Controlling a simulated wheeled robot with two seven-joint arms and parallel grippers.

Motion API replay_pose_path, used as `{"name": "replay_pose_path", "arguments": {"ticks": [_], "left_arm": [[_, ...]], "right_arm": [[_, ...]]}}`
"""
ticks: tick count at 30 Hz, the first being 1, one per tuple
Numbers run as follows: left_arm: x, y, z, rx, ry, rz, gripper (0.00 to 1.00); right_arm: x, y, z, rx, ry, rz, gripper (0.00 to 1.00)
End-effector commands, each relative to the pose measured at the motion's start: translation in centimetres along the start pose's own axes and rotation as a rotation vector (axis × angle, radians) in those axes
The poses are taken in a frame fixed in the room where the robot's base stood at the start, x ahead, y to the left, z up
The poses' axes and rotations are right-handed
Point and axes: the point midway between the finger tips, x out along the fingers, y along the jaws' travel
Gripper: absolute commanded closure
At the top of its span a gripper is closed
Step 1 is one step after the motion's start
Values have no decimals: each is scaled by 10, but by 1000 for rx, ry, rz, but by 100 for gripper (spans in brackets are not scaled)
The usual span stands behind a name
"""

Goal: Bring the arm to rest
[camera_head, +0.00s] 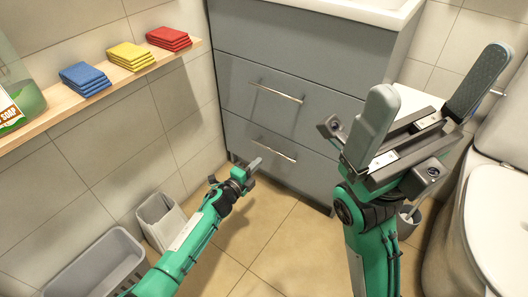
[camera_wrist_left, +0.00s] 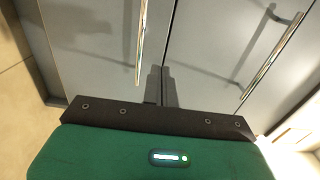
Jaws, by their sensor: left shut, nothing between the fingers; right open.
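My left arm is the green one reaching in from the bottom left of the head view. Its gripper (camera_head: 252,166) is small in the picture, low in front of the grey cabinet, shut and empty. In the left wrist view the two dark fingers (camera_wrist_left: 161,84) lie together with nothing between them, in front of the cabinet's face. My right gripper (camera_head: 438,84) is raised large at the right of the head view. Its two grey fingers are wide apart and hold nothing.
The grey drawer cabinet (camera_head: 290,60) with bar handles stands ahead. A shelf (camera_head: 60,107) at left holds blue (camera_head: 85,79), yellow (camera_head: 130,56) and red (camera_head: 168,38) stacks. Two grey bins (camera_head: 160,222) (camera_head: 95,262) stand by the wall; a toilet (camera_head: 500,215) is at right. Floor between is clear.

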Motion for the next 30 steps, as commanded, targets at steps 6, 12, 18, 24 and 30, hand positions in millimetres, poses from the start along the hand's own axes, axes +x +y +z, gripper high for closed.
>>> {"name": "replay_pose_path", "arguments": {"ticks": [6,12,18,24,30], "left_arm": [[-13,0,0,0,0,0,100],[-15,-4,-2,-10,4,-10,100],[-33,-75,-33,-173,72,-161,100],[-92,-207,-73,-461,222,-450,100],[-179,-333,-95,-701,406,-733,100]], "right_arm": [[-2,4,0,-10,-10,7,0],[-2,4,1,-12,-13,8,0],[-2,10,4,-25,-43,22,0],[-8,20,8,-48,-97,44,0],[-15,27,7,-69,-147,61,0]]}}
